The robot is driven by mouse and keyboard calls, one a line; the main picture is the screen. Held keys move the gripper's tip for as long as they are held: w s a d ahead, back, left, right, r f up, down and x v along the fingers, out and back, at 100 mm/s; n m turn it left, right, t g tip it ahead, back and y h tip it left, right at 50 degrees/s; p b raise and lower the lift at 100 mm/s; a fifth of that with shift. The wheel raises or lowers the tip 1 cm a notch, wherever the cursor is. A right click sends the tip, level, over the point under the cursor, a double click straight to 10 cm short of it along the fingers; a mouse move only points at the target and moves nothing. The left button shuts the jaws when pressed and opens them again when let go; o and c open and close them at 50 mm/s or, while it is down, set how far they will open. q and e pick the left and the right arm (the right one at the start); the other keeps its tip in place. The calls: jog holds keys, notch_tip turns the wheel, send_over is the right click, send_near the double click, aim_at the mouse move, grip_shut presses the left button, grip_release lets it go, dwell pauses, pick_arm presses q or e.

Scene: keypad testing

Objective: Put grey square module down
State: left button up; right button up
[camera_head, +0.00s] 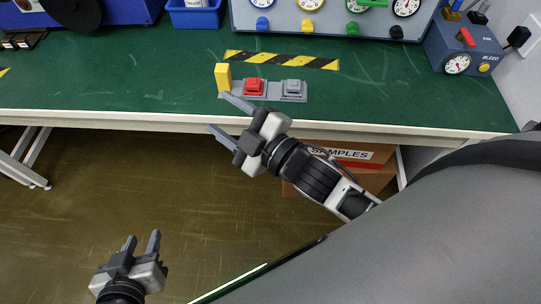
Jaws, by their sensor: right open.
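The grey square module (293,88) sits on the green bench, at the right end of a small grey base (270,97). A red square module (254,86) sits directly to its left, and a yellow block (223,77) stands at the left end. My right gripper (218,114) is open and empty at the bench's front edge, below and left of the modules, apart from the grey one. My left gripper (144,241) is over the floor at the lower left, with its two fingers apart and nothing between them.
A yellow-black striped strip (282,60) lies behind the modules. A gauge panel (300,22) and a blue bin (196,17) stand at the back. A samples box (350,165) is below.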

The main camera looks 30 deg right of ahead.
jog(key=s+d+f+m+g+h, duration=0.1)
jog(key=s+f+m+g+h, duration=0.1)
jog(key=s+f+m+g, duration=0.1)
jog(key=s+d+f+m+g+h, duration=0.2)
jog(key=s+f+m+g, duration=0.1)
jog(key=s+f+m, duration=0.3)
notch_tip(320, 180, down, 5)
jog(key=m, duration=0.2)
jog(key=shift+s+d+r+m, duration=0.2)
jog(key=shift+s+d+m, duration=0.05)
jog(key=shift+m, duration=0.05)
